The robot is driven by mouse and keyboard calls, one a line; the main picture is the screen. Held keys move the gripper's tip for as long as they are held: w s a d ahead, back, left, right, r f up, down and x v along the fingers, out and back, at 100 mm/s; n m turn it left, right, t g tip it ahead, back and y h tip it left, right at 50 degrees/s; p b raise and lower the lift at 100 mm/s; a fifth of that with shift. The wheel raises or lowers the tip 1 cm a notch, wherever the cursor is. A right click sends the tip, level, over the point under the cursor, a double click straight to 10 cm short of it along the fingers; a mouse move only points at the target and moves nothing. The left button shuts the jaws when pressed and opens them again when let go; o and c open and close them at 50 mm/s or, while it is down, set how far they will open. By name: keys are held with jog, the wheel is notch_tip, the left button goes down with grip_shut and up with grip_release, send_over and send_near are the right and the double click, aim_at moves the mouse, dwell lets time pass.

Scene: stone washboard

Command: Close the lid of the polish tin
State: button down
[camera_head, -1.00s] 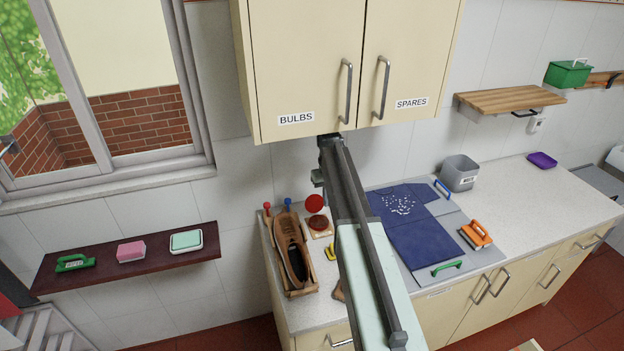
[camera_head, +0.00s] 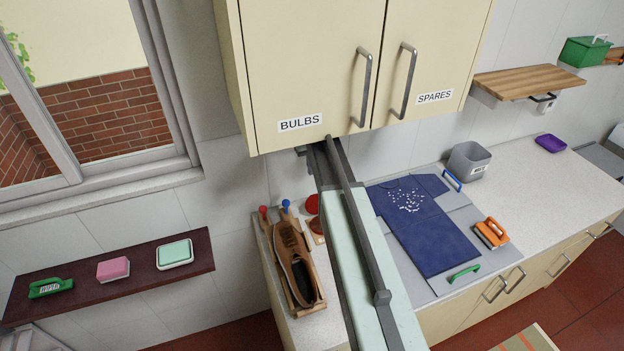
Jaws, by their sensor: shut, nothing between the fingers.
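The polish tin (camera_head: 317,225) sits on the counter right of a brown shoe, at the back, in the head view. Its round red lid (camera_head: 312,204) stands raised behind the tin, so the tin is open. My arm crosses in front and hides the right part of both. The far end of my arm reaches up under the wall cupboard, above and behind the tin. My gripper's fingers do not show; they are hidden by my arm or the cupboard.
The brown shoe (camera_head: 293,264) rests on a wooden holder left of the tin. The wall cupboard (camera_head: 305,60) hangs low over my arm's end. A blue cloth (camera_head: 425,235) lies on a grey board to the right. An orange brush (camera_head: 491,232) is beside it.

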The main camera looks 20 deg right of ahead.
jog(key=b, duration=1)
send_near(315, 203)
jog(key=w+f, duration=0.2)
jog(key=f, duration=0.1)
jog(key=w+f, duration=0.1)
jog(key=f, duration=0.1)
jog(key=shift+w+f, duration=0.1)
jog(key=shift+p, duration=0.3)
